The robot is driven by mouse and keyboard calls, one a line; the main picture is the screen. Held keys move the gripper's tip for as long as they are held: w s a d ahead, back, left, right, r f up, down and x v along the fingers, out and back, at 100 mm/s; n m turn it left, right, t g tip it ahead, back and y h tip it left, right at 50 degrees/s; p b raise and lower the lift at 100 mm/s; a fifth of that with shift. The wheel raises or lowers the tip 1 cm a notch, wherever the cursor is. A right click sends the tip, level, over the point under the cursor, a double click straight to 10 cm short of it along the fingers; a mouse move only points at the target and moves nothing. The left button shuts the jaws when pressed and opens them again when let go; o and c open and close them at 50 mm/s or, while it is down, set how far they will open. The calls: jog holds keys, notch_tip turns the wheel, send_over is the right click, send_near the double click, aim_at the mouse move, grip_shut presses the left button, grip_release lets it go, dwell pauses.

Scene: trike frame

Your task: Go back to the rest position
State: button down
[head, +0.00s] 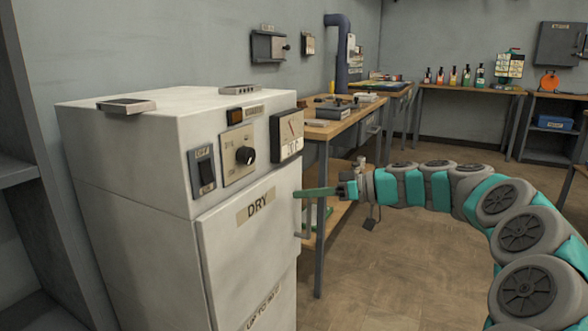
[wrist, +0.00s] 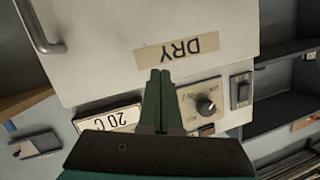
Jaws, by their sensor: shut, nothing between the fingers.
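My gripper (head: 318,192) is stretched out in front of the white dryer cabinet, near the right edge of its door in the head view. Its green fingers (wrist: 160,82) are together and empty in the wrist view. The cabinet door (head: 240,245) carries a DRY label (head: 256,205) and looks shut. A metal handle (wrist: 40,28) shows at the upper left of the wrist view, apart from the fingers. From these views I cannot tell whether the fingertips touch the cabinet.
The cabinet's panel holds a black knob (head: 245,156), a switch (head: 206,172) and a display reading 20 C (wrist: 108,119). A wooden workbench (head: 335,128) stands behind my gripper. A bench with bottles (head: 453,78) is at the back. Open floor (head: 400,265) lies right of the cabinet.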

jog(key=s+a+f+m+g+h+p, duration=0.1)
jog(key=s+a+f+g+h, duration=0.15)
jog(key=s, duration=0.85)
jog(key=s+a+f+m+g+h, duration=0.1)
jog(key=s+a+f+g+h, duration=0.2)
jog(key=s, duration=0.7)
jog(key=s+d+f+m+h+p, duration=0.1)
jog(key=s+d+f+m+h, duration=0.3)
jog(key=s, duration=0.8)
jog(key=s+d+f+m+h+p, duration=0.1)
jog(key=s+d+f+m+h, duration=0.4)
jog(key=s+d, duration=0.7)
notch_tip(320, 180, down, 3)
jog(key=shift+d+r, duration=0.15)
jog(key=shift+g, duration=0.25)
